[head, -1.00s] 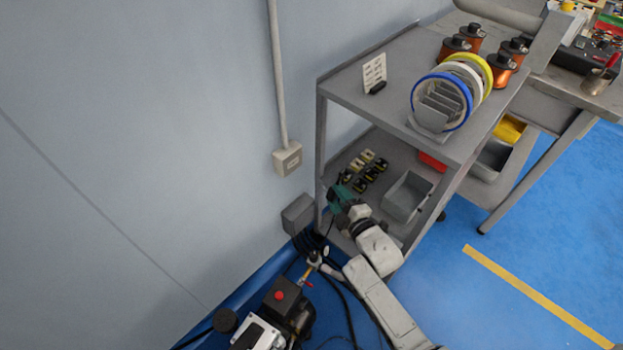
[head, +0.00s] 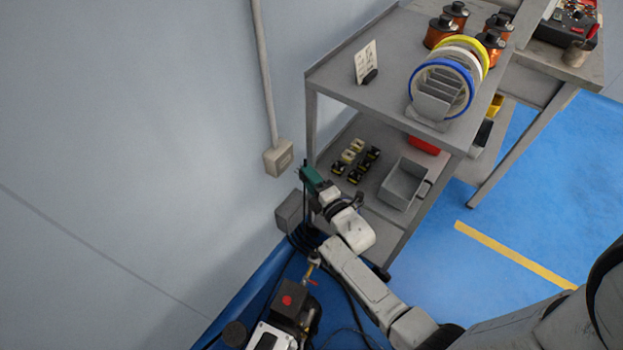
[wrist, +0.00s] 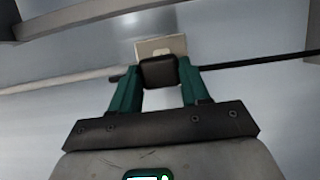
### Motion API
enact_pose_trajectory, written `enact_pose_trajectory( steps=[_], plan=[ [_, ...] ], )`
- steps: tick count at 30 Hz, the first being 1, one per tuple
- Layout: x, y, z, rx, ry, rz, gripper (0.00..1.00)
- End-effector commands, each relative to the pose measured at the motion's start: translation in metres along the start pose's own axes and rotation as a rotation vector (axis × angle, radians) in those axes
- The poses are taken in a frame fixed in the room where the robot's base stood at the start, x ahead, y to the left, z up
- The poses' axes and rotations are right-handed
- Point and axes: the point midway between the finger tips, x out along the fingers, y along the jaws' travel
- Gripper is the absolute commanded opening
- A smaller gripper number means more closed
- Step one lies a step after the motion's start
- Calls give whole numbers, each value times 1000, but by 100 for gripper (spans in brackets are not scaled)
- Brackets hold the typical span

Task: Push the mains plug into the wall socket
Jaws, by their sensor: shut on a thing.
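The wall socket (head: 279,157) is a pale box on the blue-grey wall at the foot of a vertical conduit. It also shows in the wrist view (wrist: 160,46), straight ahead between my fingertips. My gripper (head: 302,174), with green fingers, is just right of and slightly below the socket in the head view. In the wrist view my gripper (wrist: 159,79) is shut on the dark mains plug (wrist: 158,72). The plug's back hides the lower part of the socket. In the head view a small gap shows between gripper and socket; the plug's pins are hidden.
The grey shelf cart (head: 345,88) stands close right of the socket, with spools and a tray. A grey box (head: 289,210) is on the wall below. A machine with a red button (head: 290,302) and dark cables are on the floor. Open floor lies right.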

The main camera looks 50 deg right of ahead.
Motion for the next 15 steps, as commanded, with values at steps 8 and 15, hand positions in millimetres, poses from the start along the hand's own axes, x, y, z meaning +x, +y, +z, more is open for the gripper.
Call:
enact_pose_trajectory(
  steps=[8,15],
  plan=[
    [19,0,-7,1,1,-1,19],
    [34,-1,-13,2,0,0,19]
  ],
)
